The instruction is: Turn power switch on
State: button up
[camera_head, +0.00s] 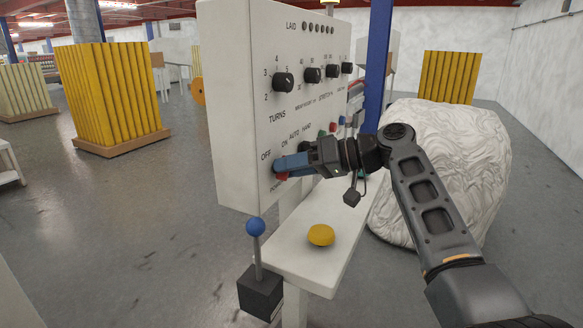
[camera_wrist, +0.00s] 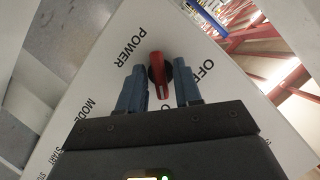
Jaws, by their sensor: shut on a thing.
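The red power switch (camera_wrist: 158,68) is a rotary knob on the white control panel (camera_head: 228,110), beside the printed words POWER and OFF. In the wrist view it lies between the two blue fingers of my gripper (camera_wrist: 160,78), which is shut on it. A pale mark on the knob points toward the gripper's body; a second label beside the right finger is mostly covered. In the head view, only a bit of red (camera_head: 282,177) shows below my gripper (camera_head: 283,163), at the lower part of the panel. The fingers hide most of the knob there.
Several black dials (camera_head: 283,82) sit higher on the panel. Below is a white shelf (camera_head: 290,262) with a yellow button (camera_head: 321,235). A blue-tipped lever (camera_head: 256,227) stands left of it. A large white wrapped bundle (camera_head: 480,150) is behind my arm.

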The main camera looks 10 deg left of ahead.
jog(key=shift+f+m, duration=0.1)
jog(key=shift+m, duration=0.4)
jog(key=o, duration=0.7)
jog(key=shift+d, duration=0.1)
jog(key=shift+b+v, duration=0.55)
jog(key=shift+v, duration=3.3)
jog(key=shift+w+d, duration=0.1)
